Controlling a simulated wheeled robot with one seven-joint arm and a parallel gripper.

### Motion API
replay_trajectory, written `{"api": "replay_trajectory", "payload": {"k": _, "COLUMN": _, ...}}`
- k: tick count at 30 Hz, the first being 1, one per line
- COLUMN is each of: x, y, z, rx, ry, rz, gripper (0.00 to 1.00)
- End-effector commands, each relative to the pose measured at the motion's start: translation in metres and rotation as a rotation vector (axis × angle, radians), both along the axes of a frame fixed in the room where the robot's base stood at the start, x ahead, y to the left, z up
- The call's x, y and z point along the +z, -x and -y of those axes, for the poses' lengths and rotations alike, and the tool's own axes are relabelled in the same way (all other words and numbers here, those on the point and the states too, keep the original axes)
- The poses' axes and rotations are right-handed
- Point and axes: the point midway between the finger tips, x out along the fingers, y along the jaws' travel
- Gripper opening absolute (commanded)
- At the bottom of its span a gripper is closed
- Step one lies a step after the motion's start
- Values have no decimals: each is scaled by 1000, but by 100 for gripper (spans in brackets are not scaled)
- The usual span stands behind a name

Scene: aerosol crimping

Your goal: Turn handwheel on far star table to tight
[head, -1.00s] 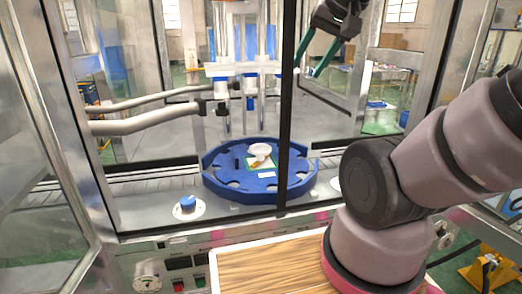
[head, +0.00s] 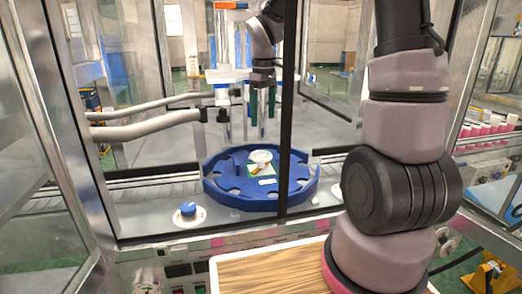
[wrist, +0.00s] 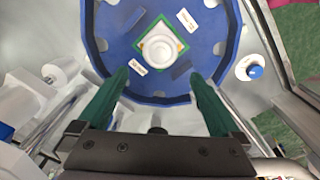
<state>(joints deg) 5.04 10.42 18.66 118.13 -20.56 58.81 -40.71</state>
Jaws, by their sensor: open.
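The blue star table (head: 215,190) stands inside the machine, with notches around its edge. The white round handwheel (head: 261,157) sits at its centre, on a green-edged square plate. In the wrist view the handwheel (wrist: 160,47) lies beyond the fingertips, roughly midway between their lines. My gripper (head: 262,112) points down above the star table, apart from the handwheel. In the wrist view my gripper (wrist: 161,82) has its two green fingers wide apart with nothing between them. The head view shows the fingers partly against clear uprights.
A blue knob (head: 188,208) on a white disc stands left of the table. A dark door-frame post (head: 287,110) crosses in front of the table's right part. White pipes (head: 150,127) run in from the left. A wood-topped surface (head: 270,270) is at the front.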

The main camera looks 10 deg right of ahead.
Motion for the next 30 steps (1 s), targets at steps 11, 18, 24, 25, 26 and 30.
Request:
{"api": "replay_trajectory", "payload": {"k": 11, "x": -38, "y": -8, "z": -5, "rx": 69, "ry": 2, "rz": -36, "gripper": 100}}
{"api": "replay_trajectory", "payload": {"k": 18, "x": -85, "y": -8, "z": -5, "rx": 68, "ry": 1, "rz": -37, "gripper": 100}}
{"api": "replay_trajectory", "payload": {"k": 24, "x": -113, "y": -8, "z": -5, "rx": 65, "ry": 2, "rz": -35, "gripper": 100}}
{"api": "replay_trajectory", "payload": {"k": 25, "x": -116, "y": -9, "z": -5, "rx": 66, "ry": 2, "rz": -33, "gripper": 100}}
{"api": "replay_trajectory", "payload": {"k": 26, "x": -118, "y": -9, "z": -5, "rx": 66, "ry": 2, "rz": -33, "gripper": 100}}
{"api": "replay_trajectory", "payload": {"k": 30, "x": -123, "y": -9, "z": -5, "rx": 66, "ry": 1, "rz": -31, "gripper": 100}}
